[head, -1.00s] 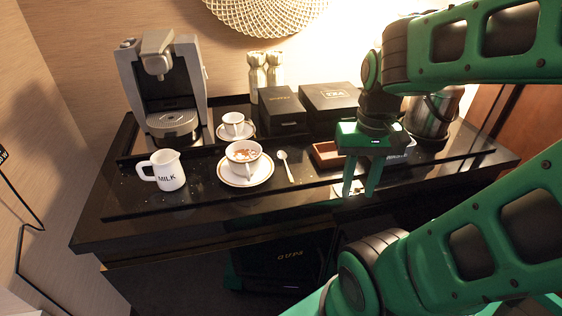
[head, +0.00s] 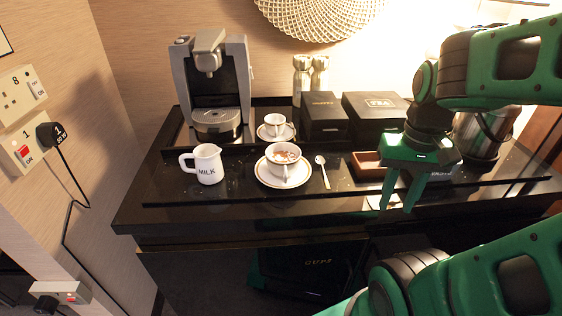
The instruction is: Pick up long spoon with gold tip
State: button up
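A small spoon (head: 323,172) lies on the dark counter, just right of a white cup (head: 284,158) on a gold-rimmed saucer. Its bowl points towards the back and its handle towards the front; a gold tip cannot be made out at this size. My gripper (head: 397,203) is right of the spoon, above the counter's front part.
A milk jug (head: 208,164), coffee machine (head: 214,90) and smaller cup (head: 275,124) stand left and behind. Black boxes (head: 325,117), a brown tray (head: 368,166) and a metal bucket (head: 487,130) stand right and behind.

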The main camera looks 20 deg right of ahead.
aim_at(318, 160)
jog(key=u, duration=0.45)
jog(key=k, duration=1.25)
jog(key=z, duration=0.5)
jog(key=i, duration=1.05)
jog(key=u, duration=0.05)
